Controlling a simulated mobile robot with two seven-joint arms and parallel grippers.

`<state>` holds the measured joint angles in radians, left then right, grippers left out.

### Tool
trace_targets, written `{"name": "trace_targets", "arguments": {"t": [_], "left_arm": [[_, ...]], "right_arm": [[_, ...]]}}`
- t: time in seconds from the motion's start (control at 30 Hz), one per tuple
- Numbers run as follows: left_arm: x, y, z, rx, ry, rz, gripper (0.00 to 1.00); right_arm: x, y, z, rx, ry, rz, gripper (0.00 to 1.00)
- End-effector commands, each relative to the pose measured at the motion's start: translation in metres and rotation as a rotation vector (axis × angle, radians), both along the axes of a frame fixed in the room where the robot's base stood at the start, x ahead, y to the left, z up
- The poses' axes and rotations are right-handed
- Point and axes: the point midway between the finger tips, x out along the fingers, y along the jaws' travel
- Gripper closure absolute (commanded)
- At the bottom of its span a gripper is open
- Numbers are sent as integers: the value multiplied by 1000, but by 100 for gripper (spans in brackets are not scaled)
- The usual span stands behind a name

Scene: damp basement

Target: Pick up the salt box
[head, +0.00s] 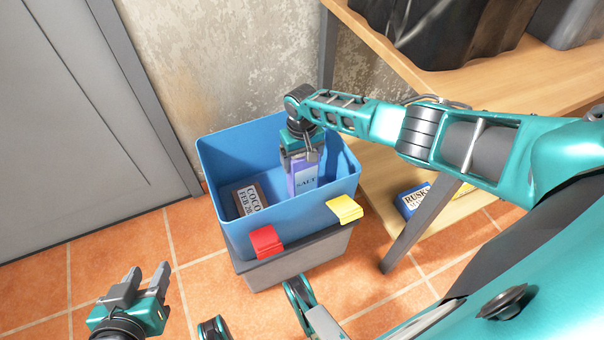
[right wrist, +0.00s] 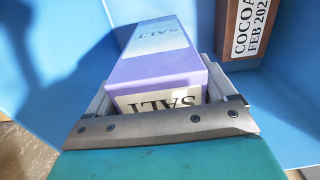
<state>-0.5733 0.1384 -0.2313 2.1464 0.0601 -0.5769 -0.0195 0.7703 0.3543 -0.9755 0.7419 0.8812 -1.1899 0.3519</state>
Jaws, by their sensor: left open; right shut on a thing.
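The salt box (head: 305,180) is purple and pale blue with a SALT label. It is upright inside the blue bin (head: 285,232), near its right side. My right gripper (head: 302,160) reaches down into the bin and is shut on the top of the salt box. The right wrist view shows the salt box (right wrist: 160,58) between the two fingers (right wrist: 160,95). I cannot tell whether its bottom touches the bin floor. My left gripper (head: 147,274) is open and empty, low above the floor at the lower left.
A brown cocoa box (head: 250,200) lies in the bin, left of the salt box. A grey door (head: 90,110) is at left.

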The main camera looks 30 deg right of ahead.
Motion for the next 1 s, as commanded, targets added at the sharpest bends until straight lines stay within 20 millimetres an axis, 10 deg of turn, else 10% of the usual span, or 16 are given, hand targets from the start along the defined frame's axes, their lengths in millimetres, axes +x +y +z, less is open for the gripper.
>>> {"name": "trace_targets", "arguments": {"t": [0.33,0.73,1.0], "left_arm": [[0,0,0,1,0,1,56],[0,0,6,-1,-3,0,56],[2,2,27,1,-20,9,56]], "right_arm": [[0,-1,0,-1,1,-1,94],[1,0,9,0,-1,0,95],[1,0,50,2,-4,0,95]]}}
